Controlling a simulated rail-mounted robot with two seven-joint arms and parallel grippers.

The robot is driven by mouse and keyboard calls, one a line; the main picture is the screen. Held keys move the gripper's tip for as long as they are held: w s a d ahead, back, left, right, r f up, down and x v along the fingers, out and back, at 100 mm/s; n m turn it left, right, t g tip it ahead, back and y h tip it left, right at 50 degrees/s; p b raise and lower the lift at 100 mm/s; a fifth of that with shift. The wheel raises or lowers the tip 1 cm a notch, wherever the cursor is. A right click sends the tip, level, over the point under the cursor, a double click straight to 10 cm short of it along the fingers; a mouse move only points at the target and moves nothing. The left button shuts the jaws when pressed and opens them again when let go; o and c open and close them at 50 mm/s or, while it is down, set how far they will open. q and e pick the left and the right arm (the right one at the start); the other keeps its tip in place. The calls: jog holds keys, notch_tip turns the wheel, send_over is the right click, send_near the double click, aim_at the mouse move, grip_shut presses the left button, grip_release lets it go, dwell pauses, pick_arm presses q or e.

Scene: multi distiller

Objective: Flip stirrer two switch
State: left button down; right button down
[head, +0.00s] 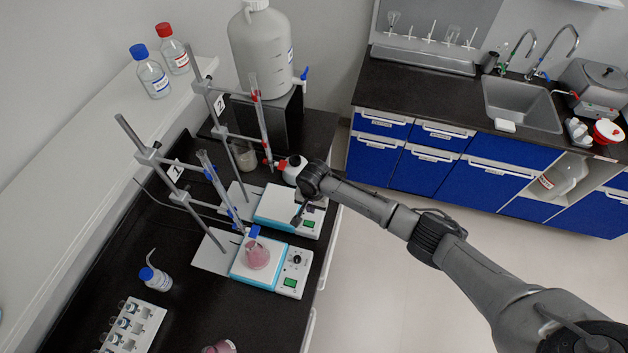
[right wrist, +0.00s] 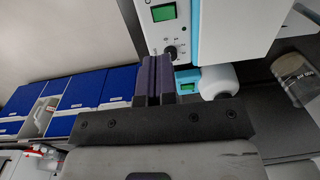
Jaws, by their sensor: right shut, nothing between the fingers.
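Stirrer two (head: 275,205) is the farther white and blue plate unit, in front of the stand with label 2. My right gripper (head: 297,222) hangs over its front panel, fingers down and shut with nothing between them. In the right wrist view my shut fingers (right wrist: 155,75) point up the picture. My left gripper is not in view.
Stirrer one (head: 240,267) stands nearer, holding a flask of pink liquid (head: 257,255). Clamp stands with burettes (head: 262,125) rise behind both stirrers. A labelled beaker (head: 243,157) stands at the back. Open floor (head: 400,250) lies to the right of the bench.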

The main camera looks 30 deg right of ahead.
notch_tip(320, 180, up, 13)
jog(key=shift+s+d, duration=0.2)
jog(key=shift+s, duration=0.05)
dwell(0.6)
